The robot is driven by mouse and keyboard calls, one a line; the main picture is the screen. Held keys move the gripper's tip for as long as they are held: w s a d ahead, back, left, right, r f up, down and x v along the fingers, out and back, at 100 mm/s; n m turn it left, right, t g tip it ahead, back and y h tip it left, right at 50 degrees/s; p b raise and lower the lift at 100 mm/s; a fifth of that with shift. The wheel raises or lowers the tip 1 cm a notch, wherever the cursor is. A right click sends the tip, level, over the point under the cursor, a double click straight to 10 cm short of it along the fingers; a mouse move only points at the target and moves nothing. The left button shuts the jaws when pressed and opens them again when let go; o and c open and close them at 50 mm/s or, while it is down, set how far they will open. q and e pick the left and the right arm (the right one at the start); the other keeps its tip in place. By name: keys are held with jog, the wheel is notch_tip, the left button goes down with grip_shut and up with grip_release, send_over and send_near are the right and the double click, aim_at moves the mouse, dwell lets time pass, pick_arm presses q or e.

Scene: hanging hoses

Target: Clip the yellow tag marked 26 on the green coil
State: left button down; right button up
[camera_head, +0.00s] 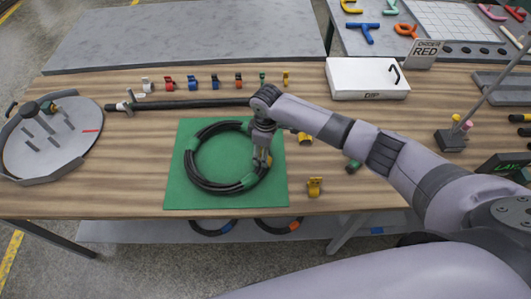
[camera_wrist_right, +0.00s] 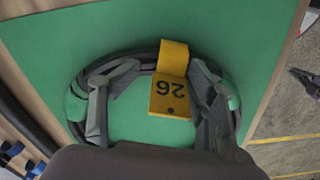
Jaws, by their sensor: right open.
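The coil (camera_head: 205,184) is a black hose ring with green bands, lying on a green mat (camera_head: 180,197). It shows in the wrist view too, with a green band (camera_wrist_right: 76,105) on its left side. The yellow tag marked 26 (camera_wrist_right: 170,97) is at the coil's far run in the wrist view. Its upper part crosses over the hose and its numbered plate, upside down, hangs inside the ring. Whether its clip grips the hose is hidden. My right gripper (camera_head: 262,158) is open at the coil's right side, one finger each side of the tag. My left gripper is out of view.
One yellow tag (camera_head: 314,187) stands right of the mat, another yellow piece (camera_head: 304,138) behind it. A row of coloured tags (camera_head: 192,82) stands along the back, with a black rod (camera_head: 180,104) before it. A white box (camera_head: 365,80) is at back right, a round pegged tray (camera_head: 52,165) at left.

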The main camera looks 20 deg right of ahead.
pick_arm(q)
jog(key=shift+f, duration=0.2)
pick_arm(e)
jog(key=shift+g, duration=0.3)
jog(key=shift+s+a+f, duration=0.25)
jog(key=shift+s+f, duration=0.35)
jog(key=shift+f, duration=0.25)
jog(key=shift+s+a+f, duration=0.25)
jog(key=shift+s+f, duration=0.3)
jog(key=shift+f, duration=0.3)
jog(key=shift+w+a, duration=0.1)
jog(key=shift+w, duration=0.1)
jog(key=shift+w+a+f, duration=0.1)
jog(key=shift+w+f, duration=0.05)
jog(key=r, duration=0.8)
jog(key=w+r, duration=0.1)
jog(key=r, duration=0.3)
jog(key=shift+r, duration=0.3)
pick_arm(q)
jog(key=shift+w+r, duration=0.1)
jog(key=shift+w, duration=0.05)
pick_arm(e)
jog(key=shift+f, duration=0.1)
